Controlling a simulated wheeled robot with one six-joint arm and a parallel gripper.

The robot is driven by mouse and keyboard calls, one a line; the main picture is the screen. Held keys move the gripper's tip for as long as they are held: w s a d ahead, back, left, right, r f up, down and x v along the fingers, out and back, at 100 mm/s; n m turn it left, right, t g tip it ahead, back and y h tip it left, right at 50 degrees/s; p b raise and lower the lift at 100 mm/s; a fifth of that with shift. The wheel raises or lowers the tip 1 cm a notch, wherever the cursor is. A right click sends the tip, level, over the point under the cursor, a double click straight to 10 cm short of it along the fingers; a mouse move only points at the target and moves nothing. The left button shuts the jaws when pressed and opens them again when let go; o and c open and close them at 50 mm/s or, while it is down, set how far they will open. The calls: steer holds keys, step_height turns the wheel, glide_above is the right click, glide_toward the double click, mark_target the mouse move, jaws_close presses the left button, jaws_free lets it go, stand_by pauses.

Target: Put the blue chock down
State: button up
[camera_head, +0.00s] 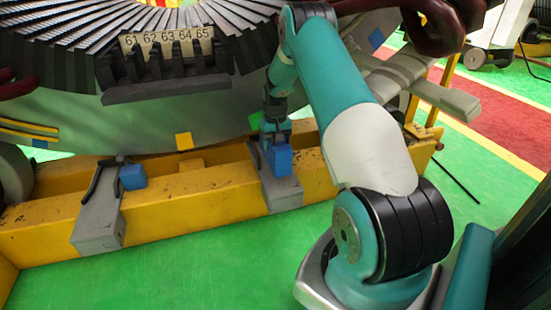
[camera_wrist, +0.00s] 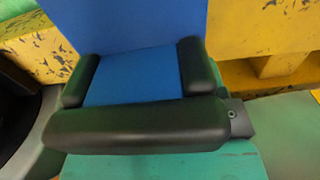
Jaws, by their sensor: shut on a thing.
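My gripper (camera_wrist: 138,72) is shut on a blue chock (camera_wrist: 130,30); in the wrist view its two black fingers press on either side of it. In the head view the held blue chock (camera_head: 280,161) is at the grey bracket (camera_head: 284,193) on the yellow beam, below the arm's end. I cannot tell whether the chock touches the bracket. My gripper (camera_head: 274,138) is partly hidden there. A second blue chock (camera_head: 132,177) sits at the left grey bracket (camera_head: 97,228), apart from my gripper.
The yellow beam (camera_head: 172,218) runs across below the large round stator (camera_head: 130,122). A number plate (camera_head: 170,44) reading 61 to 65 is on the stator. Green floor (camera_head: 190,275) lies clear in front of the beam. Grey bars (camera_head: 445,98) stick out at the right.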

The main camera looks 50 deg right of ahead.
step_height(320, 180, down, 4)
steer(key=shift+f+b, duration=0.1)
steer(key=shift+b, duration=1.05)
steer(key=o, duration=1.4)
